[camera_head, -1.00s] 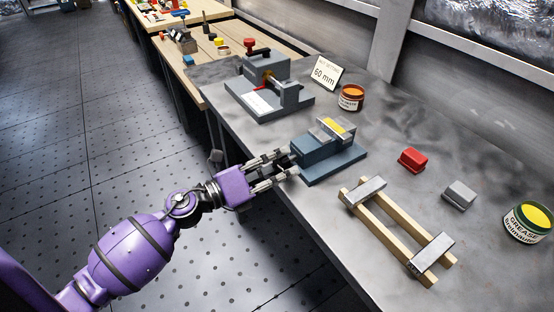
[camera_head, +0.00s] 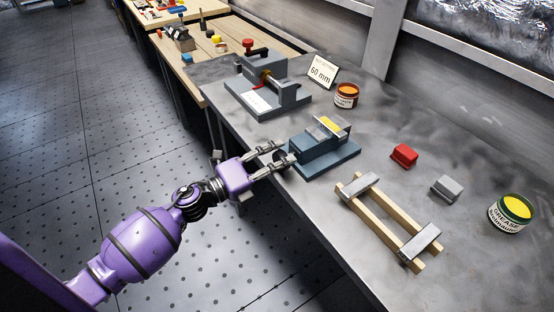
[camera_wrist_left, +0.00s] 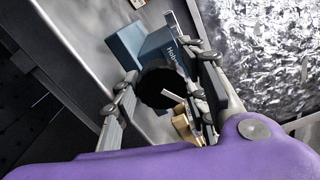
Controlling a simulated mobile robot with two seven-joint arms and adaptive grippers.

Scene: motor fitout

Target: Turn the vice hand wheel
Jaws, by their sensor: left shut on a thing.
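The blue-grey vice (camera_head: 320,156) stands near the front edge of the bench, with a yellow-topped piece (camera_head: 330,125) at its jaws. Its dark round hand wheel (camera_head: 284,160) is on the end facing my arm. My left gripper (camera_head: 279,155) reaches in from the left and is shut on the wheel's rim. In the left wrist view, the black wheel (camera_wrist_left: 162,88) sits between the two fingers, with the blue vice body (camera_wrist_left: 125,46) beyond. The fingers hide part of the wheel. My right gripper is not in view.
A grey fixture (camera_head: 270,95) with a red knob stands behind the vice, beside a "60 mm" sign (camera_head: 321,74) and an orange-topped tin (camera_head: 346,96). A wooden frame (camera_head: 385,225), a red block (camera_head: 404,155), a grey block (camera_head: 445,187) and a grease tin (camera_head: 509,214) lie to the right.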

